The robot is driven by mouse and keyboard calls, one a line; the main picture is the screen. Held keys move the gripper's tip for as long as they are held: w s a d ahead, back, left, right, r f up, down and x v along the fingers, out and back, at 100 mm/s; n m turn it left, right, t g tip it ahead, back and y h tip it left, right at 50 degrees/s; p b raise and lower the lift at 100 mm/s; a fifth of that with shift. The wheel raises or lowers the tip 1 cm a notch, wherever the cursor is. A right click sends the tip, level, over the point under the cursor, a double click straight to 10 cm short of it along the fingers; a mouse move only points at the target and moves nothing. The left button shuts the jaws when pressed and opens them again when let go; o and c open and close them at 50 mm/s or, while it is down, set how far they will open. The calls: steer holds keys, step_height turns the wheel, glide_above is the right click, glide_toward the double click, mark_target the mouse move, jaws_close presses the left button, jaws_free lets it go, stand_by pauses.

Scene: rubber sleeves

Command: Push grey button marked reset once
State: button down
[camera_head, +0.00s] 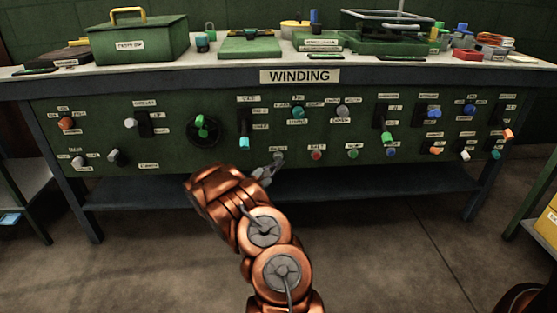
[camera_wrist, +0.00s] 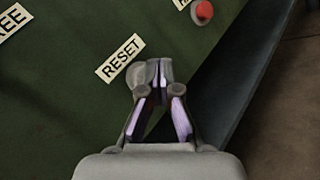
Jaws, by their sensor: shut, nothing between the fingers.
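The grey button (camera_wrist: 137,75) sits beside a white label (camera_wrist: 120,58) reading RESET in the wrist view. My gripper (camera_wrist: 160,70) is shut and empty, its fingertips overlapping the button's right side in that view. Whether they touch it or stop short of it, I cannot tell. In the head view, my gripper (camera_head: 270,169) is at the lower part of the green panel, just below the grey button (camera_head: 278,156), which is small and partly hidden there.
A red button (camera_head: 316,155), a green button (camera_head: 352,153) and a blue button (camera_head: 391,152) lie to the right in the same row. A black dial with a green handle (camera_head: 202,132) is to the left. A shelf (camera_head: 360,181) runs below the panel.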

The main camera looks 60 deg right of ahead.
steer(key=shift+s+a, duration=0.8)
steer(key=shift+a, duration=0.2)
steer(key=shift+s+a, duration=0.75)
steer(key=shift+a, duration=0.2)
